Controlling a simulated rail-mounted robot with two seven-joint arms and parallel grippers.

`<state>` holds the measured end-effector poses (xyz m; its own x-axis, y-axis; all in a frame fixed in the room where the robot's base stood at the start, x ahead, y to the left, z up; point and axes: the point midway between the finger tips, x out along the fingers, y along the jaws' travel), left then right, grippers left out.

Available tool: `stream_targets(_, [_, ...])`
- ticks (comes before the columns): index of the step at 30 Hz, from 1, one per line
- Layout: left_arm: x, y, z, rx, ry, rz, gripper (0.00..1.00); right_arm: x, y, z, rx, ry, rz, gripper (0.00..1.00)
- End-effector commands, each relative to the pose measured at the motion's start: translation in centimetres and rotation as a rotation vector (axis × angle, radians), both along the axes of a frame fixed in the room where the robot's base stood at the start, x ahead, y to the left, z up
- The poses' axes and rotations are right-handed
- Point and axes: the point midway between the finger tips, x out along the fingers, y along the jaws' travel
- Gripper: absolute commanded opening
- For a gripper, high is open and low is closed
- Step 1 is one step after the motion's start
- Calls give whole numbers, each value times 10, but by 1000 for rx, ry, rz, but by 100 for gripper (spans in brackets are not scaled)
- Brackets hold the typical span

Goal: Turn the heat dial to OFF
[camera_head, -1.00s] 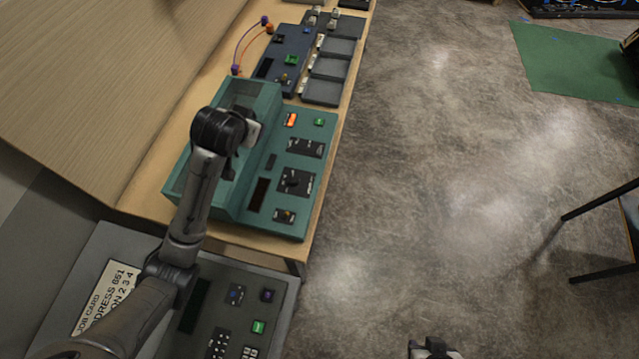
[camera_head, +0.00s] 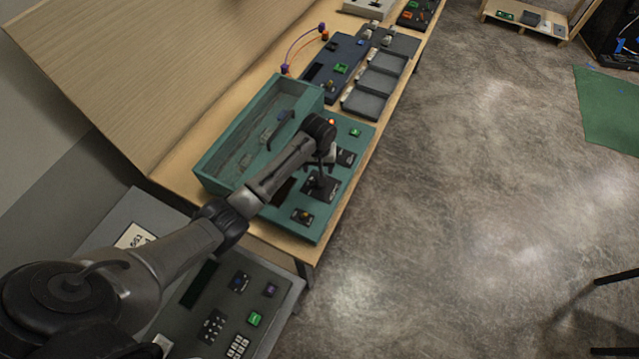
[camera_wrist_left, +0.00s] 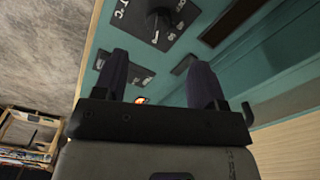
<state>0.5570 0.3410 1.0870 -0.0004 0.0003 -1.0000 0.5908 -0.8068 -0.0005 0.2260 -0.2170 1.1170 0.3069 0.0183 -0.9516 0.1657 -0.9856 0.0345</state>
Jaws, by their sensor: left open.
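The teal console (camera_head: 210,170) stands on the wooden bench. A black plate with a dark knob and white markings, which looks like the heat dial (camera_head: 322,190), sits on its sloping front. In the left wrist view, the dial (camera_wrist_left: 158,20) is at the top, beyond the fingertips; I cannot read its setting. My left gripper (camera_head: 324,168) hangs over the console front close to the dial. In the left wrist view, my left gripper (camera_wrist_left: 158,75) has its two fingers apart with nothing between them. My right gripper is not in view.
A smaller knob plate (camera_head: 302,216) lies nearer on the console, and a green button (camera_head: 355,132) is at its far end. A blue console (camera_head: 330,70) and grey trays (camera_head: 365,104) stand beyond. A grey keypad console (camera_head: 215,300) is in front.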

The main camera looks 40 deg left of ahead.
Motion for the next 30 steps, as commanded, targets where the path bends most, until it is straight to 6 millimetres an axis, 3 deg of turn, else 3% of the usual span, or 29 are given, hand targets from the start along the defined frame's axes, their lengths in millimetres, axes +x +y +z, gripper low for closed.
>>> stream_targets(6, [-1, -1, -43, -2, 4, 0, 65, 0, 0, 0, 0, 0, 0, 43])
stream_targets(15, [0, 0, -90, -1, 1, -1, 65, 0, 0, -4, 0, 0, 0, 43])
stream_targets(21, [0, -1, -106, 0, 0, -2, 65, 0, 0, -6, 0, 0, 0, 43])
stream_targets(30, [0, 0, -111, 0, 0, -3, 65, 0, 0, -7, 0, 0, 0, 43])
